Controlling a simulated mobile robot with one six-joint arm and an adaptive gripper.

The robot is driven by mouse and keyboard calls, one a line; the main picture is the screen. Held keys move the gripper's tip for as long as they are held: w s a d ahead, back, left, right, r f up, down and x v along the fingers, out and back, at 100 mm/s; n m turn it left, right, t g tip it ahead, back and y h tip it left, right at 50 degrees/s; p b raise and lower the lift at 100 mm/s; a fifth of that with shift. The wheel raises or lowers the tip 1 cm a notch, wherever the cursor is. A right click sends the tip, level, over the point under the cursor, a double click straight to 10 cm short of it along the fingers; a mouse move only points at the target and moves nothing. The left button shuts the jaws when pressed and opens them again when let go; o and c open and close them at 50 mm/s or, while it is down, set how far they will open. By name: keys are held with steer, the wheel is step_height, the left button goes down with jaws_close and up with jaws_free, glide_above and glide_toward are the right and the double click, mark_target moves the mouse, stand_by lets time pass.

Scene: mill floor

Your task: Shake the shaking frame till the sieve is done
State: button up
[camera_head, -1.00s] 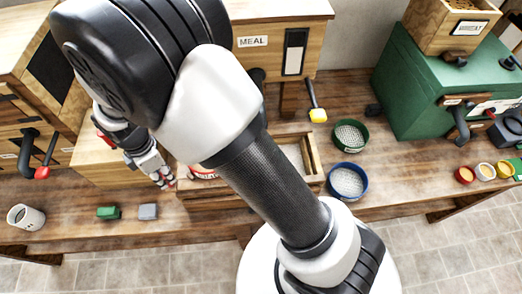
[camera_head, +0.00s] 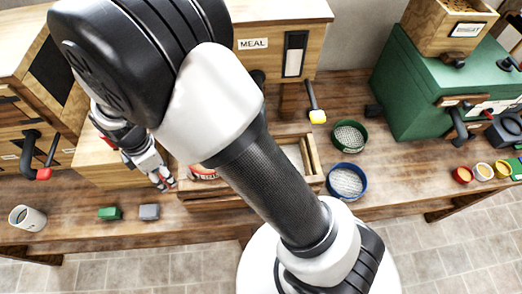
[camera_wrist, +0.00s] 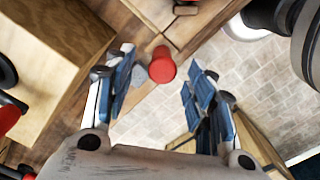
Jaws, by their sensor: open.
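The shaking frame, a shallow wooden frame (camera_head: 315,160), lies on the bench, largely hidden behind my arm. A round item with red marking (camera_head: 200,173) shows at its left part; I cannot tell whether it is the sieve. A sieve with a green rim (camera_head: 349,136) and one with a blue rim (camera_head: 347,181) stand on the bench to the right. My gripper (camera_head: 164,184) is open at the frame's left side. In the wrist view, a red knob (camera_wrist: 162,65) shows between the open fingers (camera_wrist: 162,72), apparently clear of both pads.
A wooden box labelled MEAL (camera_head: 270,58) stands behind. A green machine (camera_head: 425,95) is at the right, with small coloured cups (camera_head: 483,171) in front. A green block (camera_head: 109,213), a grey block (camera_head: 149,211) and a white mug (camera_head: 28,217) stand at the front left.

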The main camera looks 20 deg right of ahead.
steer(key=shift+r+p, duration=2.7)
steer(key=shift+r, duration=1.3)
steer(key=shift+f, duration=0.1)
steer(key=d+r+m+t+b, duration=0.1)
steer(key=d+r+m+b, duration=0.2)
steer(key=d+r+m, duration=0.35)
steer(key=s+d+r+m+t+b, duration=0.1)
steer(key=s+d+r+m+b, duration=0.2)
steer(key=s+d+m, duration=0.4)
steer(key=s+d+r+m+t+b, duration=0.2)
steer(key=s+d+r+m+b, duration=0.1)
steer(key=s+d+m, duration=0.4)
steer(key=shift+s+d+t, duration=0.3)
steer(key=shift+s+d, duration=1.2)
steer(key=shift+d, duration=0.35)
